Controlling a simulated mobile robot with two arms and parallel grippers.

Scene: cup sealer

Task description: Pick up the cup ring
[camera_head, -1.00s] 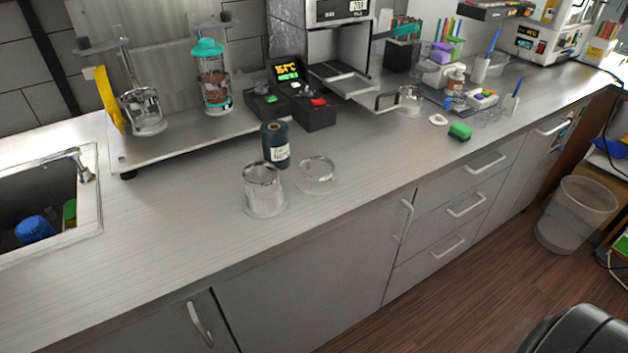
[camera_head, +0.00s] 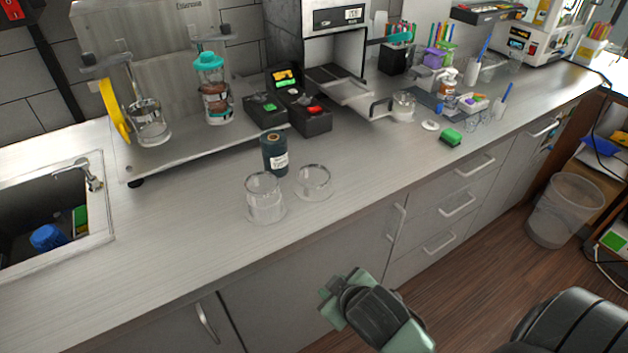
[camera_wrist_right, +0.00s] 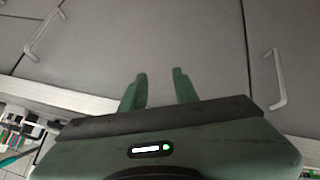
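A clear, low, ring-shaped piece (camera_head: 314,182), which looks like the cup ring, rests on the grey counter (camera_head: 190,215) near its front edge. A taller clear cup (camera_head: 264,200) stands just left of it. A dark cylinder with a white label (camera_head: 275,153) stands behind the two. My right gripper (camera_head: 333,304) is below and in front of the counter edge, clear of the ring. In the right wrist view its two green fingers (camera_wrist_right: 160,88) are apart with nothing between them, facing the cabinet fronts. My left gripper is not in view.
Behind the ring are a black device with a lit display (camera_head: 287,103) and a machine with a pulled-out tray (camera_head: 345,88). A sink (camera_head: 100,215) is at left. Cabinet handles (camera_head: 396,222) stick out below the counter. The counter left of the cup is clear.

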